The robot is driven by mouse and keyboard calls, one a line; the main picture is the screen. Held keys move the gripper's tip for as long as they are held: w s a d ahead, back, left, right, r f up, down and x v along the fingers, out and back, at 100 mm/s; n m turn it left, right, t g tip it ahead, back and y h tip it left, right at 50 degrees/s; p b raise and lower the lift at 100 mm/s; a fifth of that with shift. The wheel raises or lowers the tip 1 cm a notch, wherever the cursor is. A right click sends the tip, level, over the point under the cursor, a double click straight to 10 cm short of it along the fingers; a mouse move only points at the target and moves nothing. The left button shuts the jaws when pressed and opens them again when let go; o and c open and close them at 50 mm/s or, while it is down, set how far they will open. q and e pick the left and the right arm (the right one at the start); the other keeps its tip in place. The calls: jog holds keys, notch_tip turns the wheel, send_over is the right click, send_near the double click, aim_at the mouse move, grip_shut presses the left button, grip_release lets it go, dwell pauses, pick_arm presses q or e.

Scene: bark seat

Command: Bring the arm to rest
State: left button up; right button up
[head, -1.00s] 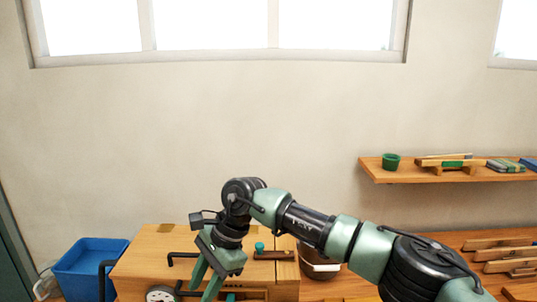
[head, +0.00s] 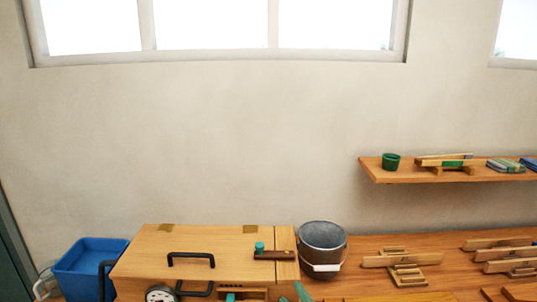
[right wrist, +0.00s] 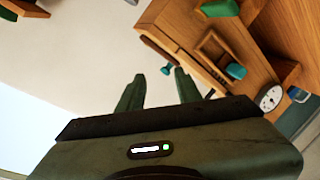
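My right gripper (right wrist: 158,82) shows in the right wrist view. Its two green fingers stand apart with nothing between them, so it is open and empty. The rest of my right arm is out of the head view. My left gripper is not clearly seen in either view.
A wooden box (head: 215,242) with black handles stands bottom left, between a blue bin (head: 90,262) and a grey bucket (head: 322,240). Wooden pieces (head: 402,260) lie on the bench at right. A wall shelf (head: 400,175) holds a green cup (head: 391,161).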

jog(key=s+d+f+m+g+h, duration=0.3)
jog(key=s+d+f+m+g, duration=0.3)
jog(key=s+d+f, duration=0.45)
jog(key=s+d+f+m+g, duration=0.2)
jog(key=s+f+g, duration=0.1)
jog(key=s, duration=0.6)
jog(key=s+d+f+m+g, duration=0.2)
jog(key=s+d+f+g, duration=0.15)
jog(key=s, duration=0.65)
notch_tip(320, 180, down, 33)
jog(key=s+a+b, duration=0.1)
jog(key=s+b, duration=0.1)
jog(key=b, duration=0.3)
jog(key=s+d+f+g+b, duration=0.1)
jog(key=s+d+f+b, duration=0.1)
jog(key=s+f, duration=1.2)
notch_tip(320, 180, down, 4)
jog(key=shift+s+d+r+n+g+b, duration=0.1)
jog(key=shift+s+d+n+g+b, duration=0.25)
jog(key=shift+b, duration=0.4)
